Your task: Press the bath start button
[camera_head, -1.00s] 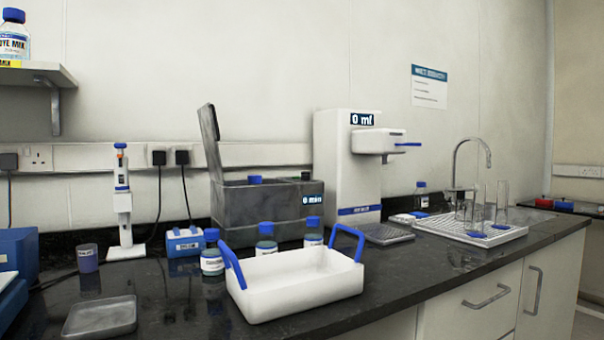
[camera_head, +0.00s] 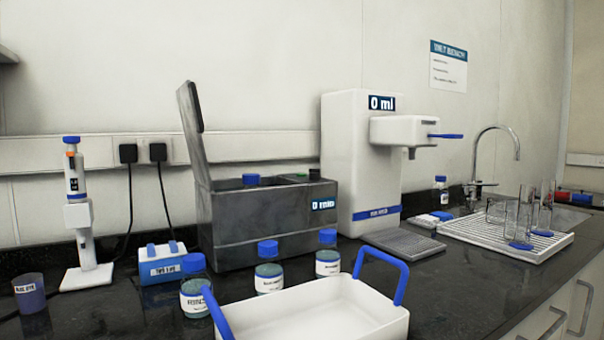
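The bath (camera_head: 265,225) is a grey box on the black bench, left of the white dispenser. Its lid (camera_head: 192,135) stands open, tilted back at the left end. A small display (camera_head: 323,204) on its right front reads "0 min". A small green patch, possibly the start button (camera_head: 299,176), shows on top at the right. A blue cap (camera_head: 251,180) shows in the bath opening; what is under it is hidden. Neither of my grippers is in view.
Several blue-capped bottles (camera_head: 268,276) stand in front of the bath. A white tray with blue handles (camera_head: 320,318) is nearest. A white dispenser (camera_head: 347,160) reads "0 ml". A pipette stand (camera_head: 85,250) and blue rack (camera_head: 162,268) stand left. A glassware drainer (camera_head: 490,232) is right.

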